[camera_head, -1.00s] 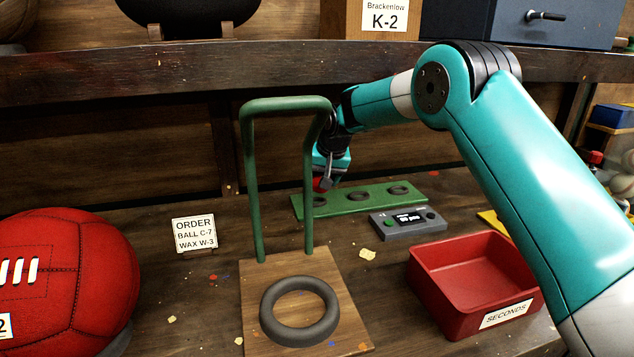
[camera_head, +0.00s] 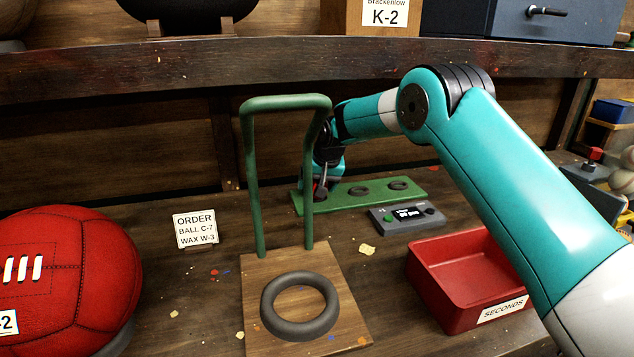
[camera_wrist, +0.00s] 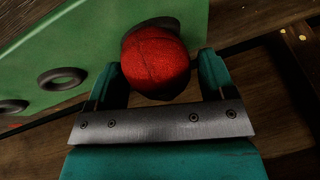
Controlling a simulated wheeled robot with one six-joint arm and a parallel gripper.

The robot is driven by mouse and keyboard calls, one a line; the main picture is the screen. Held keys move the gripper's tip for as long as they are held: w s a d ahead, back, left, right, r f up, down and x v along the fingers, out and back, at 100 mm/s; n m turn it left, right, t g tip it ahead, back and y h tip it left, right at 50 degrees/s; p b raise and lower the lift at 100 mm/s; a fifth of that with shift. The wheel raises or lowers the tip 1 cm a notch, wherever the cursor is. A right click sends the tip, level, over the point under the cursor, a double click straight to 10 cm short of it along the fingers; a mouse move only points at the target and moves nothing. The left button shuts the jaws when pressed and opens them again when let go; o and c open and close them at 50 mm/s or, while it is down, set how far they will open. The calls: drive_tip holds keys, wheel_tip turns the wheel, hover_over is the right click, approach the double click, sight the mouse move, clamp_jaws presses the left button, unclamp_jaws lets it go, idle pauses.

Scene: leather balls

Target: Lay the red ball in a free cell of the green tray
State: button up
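The red ball (camera_wrist: 155,62) sits between the two teal fingers of my gripper (camera_wrist: 157,66) in the wrist view. My gripper is shut on it and holds it over the green tray (camera_wrist: 107,38), in front of an end cell ring (camera_wrist: 172,23) that it partly covers. In the head view my gripper (camera_head: 321,184) is at the left end of the green tray (camera_head: 378,196), and the ball is hidden there. The middle cell (camera_head: 359,190) and right cell (camera_head: 397,185) look empty. The exact gap between ball and ring cannot be told.
A green hoop (camera_head: 251,180) on a wooden board (camera_head: 262,262) with a dark ring (camera_head: 299,305) stands in front of my gripper. A grey display box (camera_head: 407,219) and a red bin (camera_head: 445,293) are nearby. A shelf (camera_head: 200,82) runs above.

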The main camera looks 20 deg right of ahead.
drive_tip(key=shift+o, duration=0.8)
drive_tip(key=shift+r, duration=0.1)
drive_tip(key=shift+r, duration=0.25)
drive_tip(key=v, duration=0.2)
drive_tip(key=shift+s+r, duration=0.2)
drive_tip(key=shift+r, duration=0.15)
drive_tip(key=s+d+b, duration=0.1)
drive_tip(key=s, duration=0.2)
drive_tip(key=s+d+b, duration=0.1)
drive_tip(key=s, duration=0.3)
drive_tip(key=s+d+b, duration=0.1)
drive_tip(key=s+d, duration=0.1)
drive_tip(key=s, duration=0.2)
drive_tip(key=shift+s, duration=0.2)
